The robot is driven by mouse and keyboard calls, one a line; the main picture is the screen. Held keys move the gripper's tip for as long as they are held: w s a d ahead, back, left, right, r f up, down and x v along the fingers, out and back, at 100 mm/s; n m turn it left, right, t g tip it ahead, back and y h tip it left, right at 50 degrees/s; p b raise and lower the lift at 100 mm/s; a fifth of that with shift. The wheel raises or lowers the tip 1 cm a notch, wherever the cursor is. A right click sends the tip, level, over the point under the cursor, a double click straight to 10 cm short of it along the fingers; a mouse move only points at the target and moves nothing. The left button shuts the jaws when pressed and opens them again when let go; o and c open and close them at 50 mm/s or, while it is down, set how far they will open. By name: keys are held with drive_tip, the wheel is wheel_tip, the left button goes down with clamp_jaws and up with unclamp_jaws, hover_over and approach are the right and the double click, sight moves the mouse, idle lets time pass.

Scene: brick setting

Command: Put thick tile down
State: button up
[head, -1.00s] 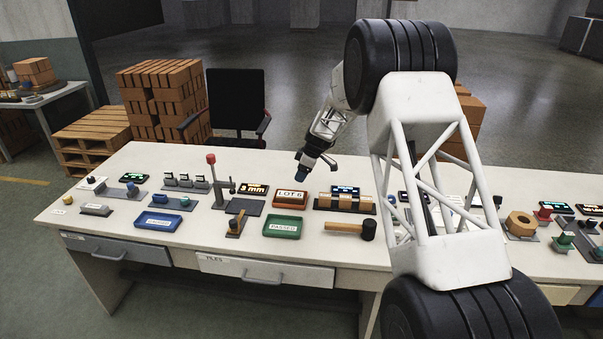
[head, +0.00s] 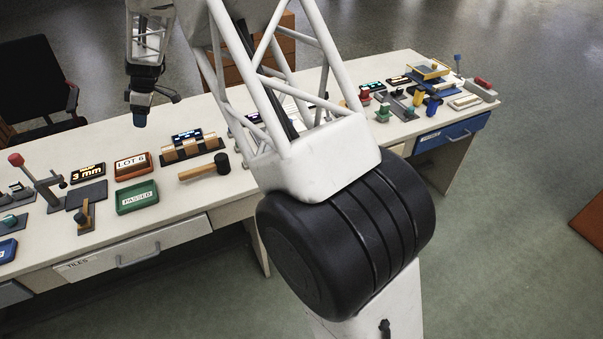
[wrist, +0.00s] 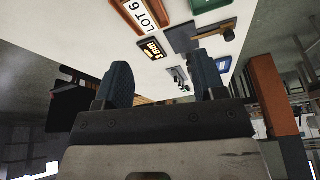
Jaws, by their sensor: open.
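My gripper (head: 139,112) hangs above the back of the bench, behind the LOT 6 tray in the head view. In the wrist view its two blue fingers (wrist: 162,82) stand apart with nothing between them. I cannot pick out a thick tile for sure in either view. The orange LOT 6 tray (head: 132,161) and the green PASSED tray (head: 137,205) lie on the bench, apart from the gripper. Both trays' labels face the camera. The 3 mm display (head: 88,173) stands left of the LOT 6 tray; it also shows in the wrist view (wrist: 152,49).
A rack with tan blocks (head: 190,151) and a mallet (head: 205,168) lie right of the trays. A stand with a red knob (head: 40,180) rises at the left. My arm hides the bench's middle. Several small fixtures crowd its right end. The TILES drawer (head: 135,250) is shut.

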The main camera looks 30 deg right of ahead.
drive_tip(key=s+d+r+m+h, duration=0.1)
drive_tip(key=s+d+r+m, duration=0.1)
drive_tip(key=s+d+r, duration=0.5)
drive_tip(key=s+d+r+m+t, duration=0.1)
drive_tip(key=s+d+r+m, duration=0.25)
drive_tip(key=s, duration=0.65)
drive_tip(key=s+d+r+m+h, duration=0.1)
drive_tip(key=s+d+r, duration=0.45)
drive_tip(key=s, duration=0.25)
drive_tip(key=s+d+m, duration=0.3)
drive_tip(key=s, duration=0.8)
drive_tip(key=s+d+m+h, duration=0.1)
drive_tip(key=s+d+m, duration=0.2)
drive_tip(key=s, duration=0.8)
drive_tip(key=s+d+m+t+h, duration=0.1)
drive_tip(key=s+d+m, duration=0.2)
drive_tip(key=s, duration=0.8)
drive_tip(key=shift+s+d+f, duration=0.25)
drive_tip(key=shift+d+f, duration=0.2)
drive_tip(key=shift+d, duration=0.25)
